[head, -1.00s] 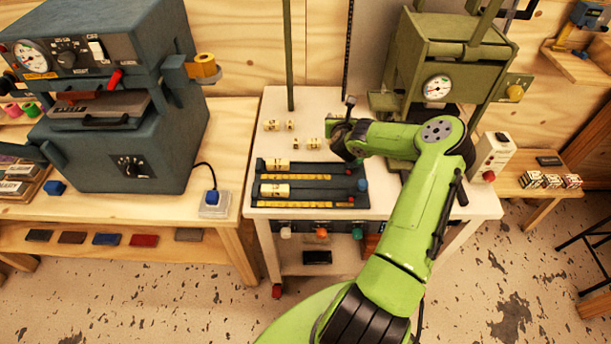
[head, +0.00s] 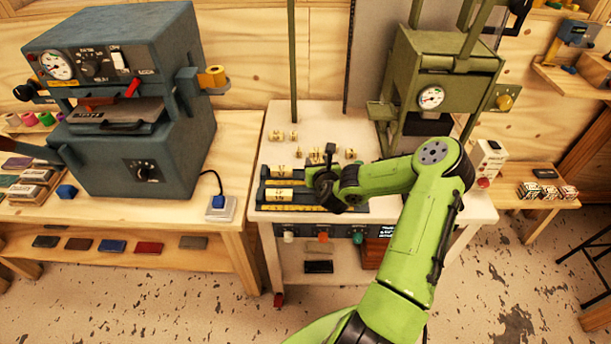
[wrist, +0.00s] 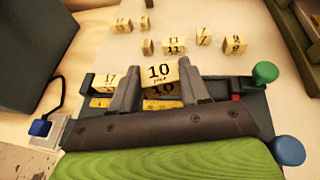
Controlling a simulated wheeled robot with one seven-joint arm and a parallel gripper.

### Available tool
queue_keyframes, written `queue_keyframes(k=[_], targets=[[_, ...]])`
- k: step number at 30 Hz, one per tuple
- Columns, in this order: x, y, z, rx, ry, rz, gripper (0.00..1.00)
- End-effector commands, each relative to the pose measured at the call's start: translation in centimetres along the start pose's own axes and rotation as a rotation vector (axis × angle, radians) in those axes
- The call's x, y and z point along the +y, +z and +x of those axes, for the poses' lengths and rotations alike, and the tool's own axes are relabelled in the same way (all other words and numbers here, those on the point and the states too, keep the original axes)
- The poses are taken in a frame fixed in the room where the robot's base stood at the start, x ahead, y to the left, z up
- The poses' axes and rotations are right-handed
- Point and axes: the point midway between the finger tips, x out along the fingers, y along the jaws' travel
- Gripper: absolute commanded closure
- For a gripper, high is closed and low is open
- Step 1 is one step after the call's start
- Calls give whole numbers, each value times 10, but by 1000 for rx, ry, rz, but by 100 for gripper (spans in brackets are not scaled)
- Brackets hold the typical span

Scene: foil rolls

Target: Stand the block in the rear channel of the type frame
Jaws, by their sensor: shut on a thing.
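My gripper (wrist: 158,72) is shut on a cream block marked 10 (wrist: 160,76), with one dark finger on each side of it. In the head view my gripper (head: 326,188) is over the middle of the dark type frame (head: 350,208); the wrist hides the held block there. The frame has a rear and a front channel with yellow strips. One block (head: 280,172) lies at the left of the rear channel and another (head: 278,194) at the left of the front one. I cannot tell whether the held block touches the frame.
Several loose blocks lie behind the frame, including one marked 11 (wrist: 173,44). A green knob (wrist: 265,72) and a blue knob (wrist: 288,150) stick out at the right in the wrist view. The green press (head: 440,75) stands behind right, the grey press (head: 130,100) left.

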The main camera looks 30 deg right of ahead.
Motion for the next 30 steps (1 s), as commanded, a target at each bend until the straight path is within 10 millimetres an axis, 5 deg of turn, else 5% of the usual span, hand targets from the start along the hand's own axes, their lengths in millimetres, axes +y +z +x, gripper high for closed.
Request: queue_keyframes(k=[9,30], targets=[[94,-44,-58,10,182,-61,95],[190,-83,-116,1,364,-146,95]])
